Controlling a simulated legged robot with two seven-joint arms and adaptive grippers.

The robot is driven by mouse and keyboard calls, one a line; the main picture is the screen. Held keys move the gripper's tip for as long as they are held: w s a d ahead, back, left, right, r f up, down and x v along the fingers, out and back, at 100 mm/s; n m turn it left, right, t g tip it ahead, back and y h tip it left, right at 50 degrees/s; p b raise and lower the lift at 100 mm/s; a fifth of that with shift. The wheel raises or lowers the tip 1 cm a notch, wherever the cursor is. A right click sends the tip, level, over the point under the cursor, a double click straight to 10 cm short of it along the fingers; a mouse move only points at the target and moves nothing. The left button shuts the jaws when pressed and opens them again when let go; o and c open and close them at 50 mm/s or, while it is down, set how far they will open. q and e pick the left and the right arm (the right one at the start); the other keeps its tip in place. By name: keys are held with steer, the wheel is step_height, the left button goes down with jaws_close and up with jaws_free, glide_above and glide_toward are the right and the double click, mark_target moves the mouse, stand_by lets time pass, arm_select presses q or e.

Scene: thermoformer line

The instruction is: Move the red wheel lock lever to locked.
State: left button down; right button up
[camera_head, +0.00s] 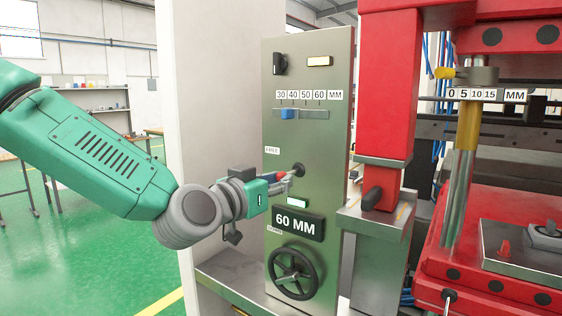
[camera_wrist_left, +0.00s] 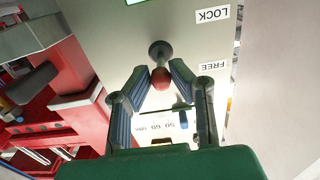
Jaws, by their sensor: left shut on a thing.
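The wheel lock lever is on the grey-green panel (camera_head: 310,100). Its red knob (camera_wrist_left: 160,78) and round dark mount (camera_wrist_left: 159,50) show in the left wrist view, with the mount also visible in the head view (camera_head: 298,169). My left gripper (camera_head: 284,181) reaches in from the left and is shut on the knob, one finger on each side in the left wrist view (camera_wrist_left: 160,80). A FREE label (camera_wrist_left: 214,66) and a LOCK label (camera_wrist_left: 213,14) sit beside the lever; in the wrist view the knob is nearer FREE. My right gripper is out of view.
Below the lever are a 60 MM display (camera_head: 298,224) and a black handwheel (camera_head: 292,272). A blue slider (camera_head: 289,113) sits on a scale above. A red press frame (camera_head: 387,90) with a dark handle (camera_head: 371,198) stands to the right. Open green floor (camera_head: 100,240) lies left.

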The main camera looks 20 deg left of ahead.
arm_select(q)
step_height(320, 180, down, 2)
steer(key=shift+w+f+b, duration=0.1)
steer(key=shift+b, duration=0.5)
steer(key=shift+w+f+b, duration=0.25)
steer(key=shift+f+b, duration=0.3)
steer(key=shift+f, duration=0.05)
steer(key=c, duration=1.6)
jaws_free()
steer(key=shift+w+d, duration=0.1)
steer(key=shift+o, duration=1.4)
steer(key=shift+w, duration=0.15)
